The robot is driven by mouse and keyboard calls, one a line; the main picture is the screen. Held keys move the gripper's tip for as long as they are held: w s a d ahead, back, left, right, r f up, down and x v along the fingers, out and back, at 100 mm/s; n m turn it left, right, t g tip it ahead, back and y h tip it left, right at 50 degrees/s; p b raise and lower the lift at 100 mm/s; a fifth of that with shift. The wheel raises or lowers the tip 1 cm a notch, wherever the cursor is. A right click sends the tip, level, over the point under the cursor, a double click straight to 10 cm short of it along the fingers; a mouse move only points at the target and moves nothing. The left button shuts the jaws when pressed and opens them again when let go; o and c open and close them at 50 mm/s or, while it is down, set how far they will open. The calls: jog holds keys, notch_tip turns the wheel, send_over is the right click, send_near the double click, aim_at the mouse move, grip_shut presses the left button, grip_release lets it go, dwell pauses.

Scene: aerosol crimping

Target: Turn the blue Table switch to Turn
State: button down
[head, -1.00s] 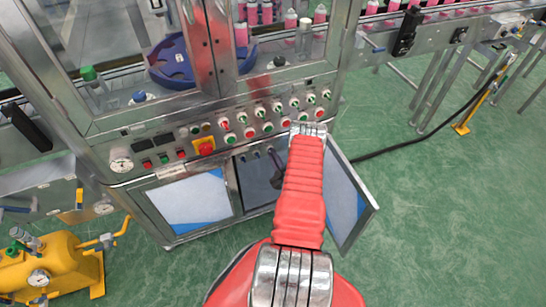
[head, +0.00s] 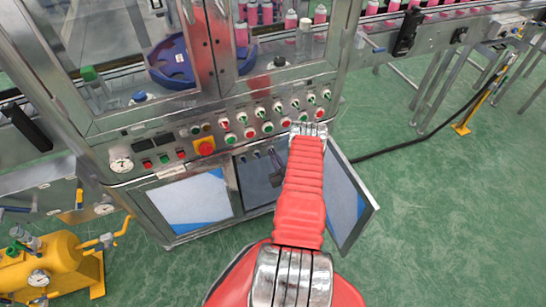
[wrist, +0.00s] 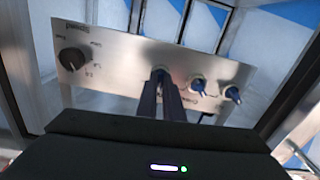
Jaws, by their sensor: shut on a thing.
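In the wrist view a silver panel carries a row of three blue switches. My gripper (wrist: 160,88) is shut on the leftmost blue switch (wrist: 160,73), whose top just shows beyond the fingertips. The middle blue switch (wrist: 198,86) and the right blue switch (wrist: 233,94) are free. The lettering is upside down and small. My fingers cover the area below the held switch, so I cannot read its name or its setting. In the head view my gripper (head: 275,172) is a dark shape inside the open cabinet, partly behind my red arm.
A black speed knob (wrist: 73,60) sits left on the same panel. The open cabinet door (head: 352,205) stands close to the right of my arm. Above the opening is a row of green and red buttons (head: 267,127). A yellow tank (head: 45,262) stands at the lower left.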

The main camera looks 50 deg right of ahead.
jog(key=shift+a+f+m, duration=0.15)
jog(key=shift+m, duration=2.35)
jog(key=shift+a+f+m, duration=0.15)
jog(key=shift+m, duration=2.35)
jog(key=c, duration=2.3)
grip_release()
jog(key=o, duration=0.4)
jog(key=shift+d+r, duration=0.15)
jog(key=shift+d, duration=0.05)
jog(key=v, duration=1.3)
jog(key=shift+s+a, duration=0.2)
jog(key=shift+s, duration=0.1)
